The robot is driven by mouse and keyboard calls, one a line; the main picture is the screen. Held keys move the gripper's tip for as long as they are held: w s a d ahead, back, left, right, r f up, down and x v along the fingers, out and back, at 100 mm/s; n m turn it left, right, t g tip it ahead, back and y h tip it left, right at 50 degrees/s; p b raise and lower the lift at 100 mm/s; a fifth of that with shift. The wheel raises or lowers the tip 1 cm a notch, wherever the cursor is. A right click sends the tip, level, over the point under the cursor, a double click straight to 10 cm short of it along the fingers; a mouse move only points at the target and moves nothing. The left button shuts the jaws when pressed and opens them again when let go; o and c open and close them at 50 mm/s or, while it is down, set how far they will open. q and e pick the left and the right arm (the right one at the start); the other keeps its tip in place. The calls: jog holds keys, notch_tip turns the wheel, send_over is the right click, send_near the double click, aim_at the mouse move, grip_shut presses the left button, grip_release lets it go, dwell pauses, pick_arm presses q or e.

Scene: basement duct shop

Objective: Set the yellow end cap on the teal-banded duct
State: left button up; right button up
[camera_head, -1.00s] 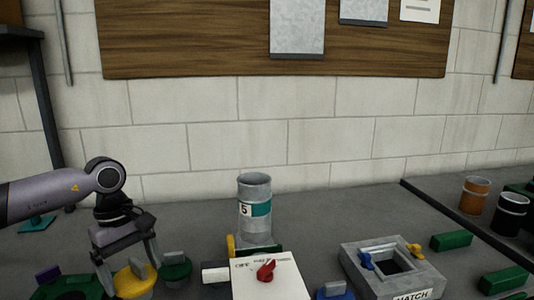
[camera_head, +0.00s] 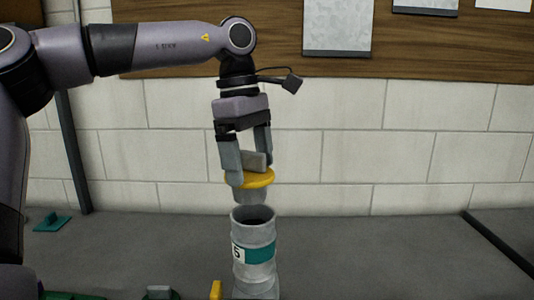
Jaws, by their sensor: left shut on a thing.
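The teal-banded duct (camera_head: 256,240) stands upright on the bench, a grey ribbed tube with an open dark top and a white label with a 5. My left gripper (camera_head: 250,172) is shut on the grey upright grip of the yellow end cap (camera_head: 258,179). The cap is a yellow disc with a grey plug below it. It hangs just above the duct's open top, roughly in line with it, with a small gap between. My right gripper is not in view.
A teal piece with an upright tab (camera_head: 52,223) lies on the bench at the left. A yellow part (camera_head: 216,290) stands at the lower edge beside the duct. A dark strip (camera_head: 500,245) crosses the bench at right.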

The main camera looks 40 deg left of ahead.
aim_at(250, 173)
pick_arm(q)
jog(key=shift+w+d, duration=0.15)
jog(key=shift+d, duration=0.1)
notch_tip(250, 173, down, 4)
jog(key=shift+f+b, duration=0.1)
jog(key=shift+b, duration=0.2)
jog(key=shift+f, duration=0.75)
jog(key=shift+f, duration=0.45)
dwell(1.1)
jog(key=o, duration=0.8)
jog(key=shift+a+r+p, duration=0.2)
jog(key=shift+r+p, duration=0.15)
jog(key=shift+r, duration=1.2)
jog(key=shift+s+a+r, duration=0.1)
jog(key=shift+a+r, duration=0.1)
jog(key=shift+r, duration=1.1)
jog(key=shift+s+a+r, duration=0.1)
jog(key=shift+a+r, duration=0.1)
jog(key=shift+r, duration=1.1)
jog(key=shift+s+a+r, duration=0.1)
jog(key=shift+a+r, duration=0.1)
jog(key=shift+r, duration=1.1)
